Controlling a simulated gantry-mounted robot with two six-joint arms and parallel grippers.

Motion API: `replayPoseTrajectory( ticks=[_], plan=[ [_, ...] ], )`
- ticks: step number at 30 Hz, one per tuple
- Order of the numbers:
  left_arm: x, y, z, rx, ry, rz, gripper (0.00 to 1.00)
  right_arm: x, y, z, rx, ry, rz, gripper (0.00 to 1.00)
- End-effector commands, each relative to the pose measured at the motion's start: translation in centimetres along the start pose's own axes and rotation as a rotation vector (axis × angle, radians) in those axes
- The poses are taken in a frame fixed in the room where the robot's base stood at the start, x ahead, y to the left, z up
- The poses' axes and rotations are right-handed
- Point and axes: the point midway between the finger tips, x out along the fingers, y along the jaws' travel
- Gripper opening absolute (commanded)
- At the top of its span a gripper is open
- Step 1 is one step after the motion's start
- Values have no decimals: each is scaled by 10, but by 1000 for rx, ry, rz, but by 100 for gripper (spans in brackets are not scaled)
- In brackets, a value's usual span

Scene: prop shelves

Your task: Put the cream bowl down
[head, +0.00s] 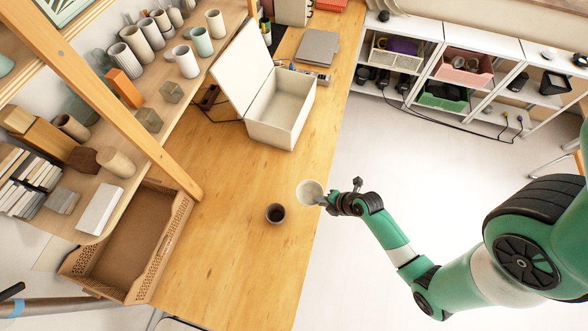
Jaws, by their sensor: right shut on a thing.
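The cream bowl (308,193) is at the right edge of the wooden table (235,245) in the head view. My right gripper (324,201) is shut on the bowl's right side. The bowl's opening shows towards the camera. I cannot tell whether its base touches the table. A small dark cup (275,213) stands on the table just left of and below the bowl, apart from it. My left gripper is not in view.
An open white box (281,135) stands farther back on the table. A brown crate (185,222) is at the left, beside shelves of cups and books. A grey laptop (317,48) lies at the back. Bare tabletop surrounds the dark cup.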

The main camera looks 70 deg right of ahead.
Motion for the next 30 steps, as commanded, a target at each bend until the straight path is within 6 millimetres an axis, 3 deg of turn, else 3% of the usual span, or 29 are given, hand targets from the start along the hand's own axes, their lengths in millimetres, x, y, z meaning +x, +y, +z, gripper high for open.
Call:
replayPoseTrajectory(
  ticks=[9, 13, 16, 23, 26, 30],
  plan=[
    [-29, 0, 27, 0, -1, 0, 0, 80, 44, 32, 0, -1, 4, 0],
    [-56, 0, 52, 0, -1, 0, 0, 121, 43, 41, 0, 0, 2, 0],
    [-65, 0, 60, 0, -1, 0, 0, 135, 47, 45, 1, -1, 2, 0],
    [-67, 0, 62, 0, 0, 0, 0, 140, 50, 48, 1, -1, 1, 0],
    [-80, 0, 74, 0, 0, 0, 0, 158, 48, 51, 1, -1, 1, 0],
    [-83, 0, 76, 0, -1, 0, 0, 173, 37, 50, 2, 0, -1, 0]
  ],
)
